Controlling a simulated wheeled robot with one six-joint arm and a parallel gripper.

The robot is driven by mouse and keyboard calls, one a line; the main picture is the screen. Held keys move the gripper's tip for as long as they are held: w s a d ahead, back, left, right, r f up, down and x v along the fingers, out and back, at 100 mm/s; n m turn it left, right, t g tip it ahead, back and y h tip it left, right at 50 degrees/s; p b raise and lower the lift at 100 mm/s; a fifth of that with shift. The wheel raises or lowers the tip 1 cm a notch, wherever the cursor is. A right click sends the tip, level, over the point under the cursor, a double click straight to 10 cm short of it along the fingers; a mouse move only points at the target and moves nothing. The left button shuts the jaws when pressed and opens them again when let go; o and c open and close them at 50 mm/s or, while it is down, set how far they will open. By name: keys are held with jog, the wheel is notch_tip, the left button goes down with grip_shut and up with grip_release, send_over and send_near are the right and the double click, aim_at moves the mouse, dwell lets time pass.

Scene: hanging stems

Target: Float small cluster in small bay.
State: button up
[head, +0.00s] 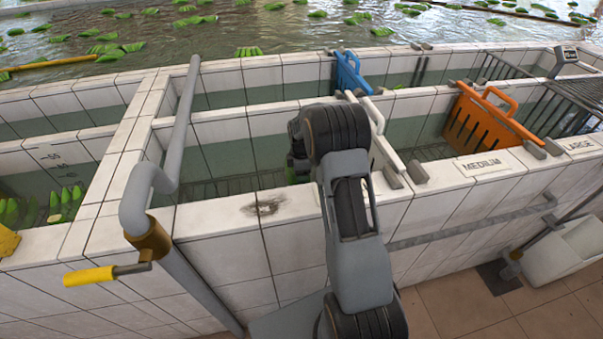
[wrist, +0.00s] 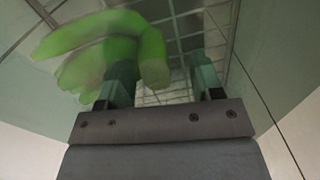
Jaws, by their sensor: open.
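The small cluster, green bananas (wrist: 100,45), shows blurred under water in the wrist view, at the left and partly over the left finger. A sliver of green beside my arm in the head view is probably the same cluster. My gripper (wrist: 163,82) is open, its fingers apart and pointing into the water. The cluster's blunt end reaches into the gap between them; whether it touches a finger I cannot tell. In the head view my arm hides most of the gripper. The arm reaches into a tiled water bay (head: 235,160) left of a white divider (head: 375,130); no size label shows for it.
An orange slotted divider (head: 483,117) stands in the bay labelled MEDIUM (head: 481,163); LARGE is further right. A blue divider (head: 349,74) stands behind. A grey pipe (head: 176,140) with a yellow handle (head: 89,276) edges the left. More clusters float in the back pool (head: 120,48).

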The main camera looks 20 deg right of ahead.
notch_tip(320, 180, up, 31)
jog(key=p, duration=1.5)
jog(key=shift+w+r, duration=0.2)
jog(key=shift+w, duration=0.05)
jog(key=shift+d, duration=0.2)
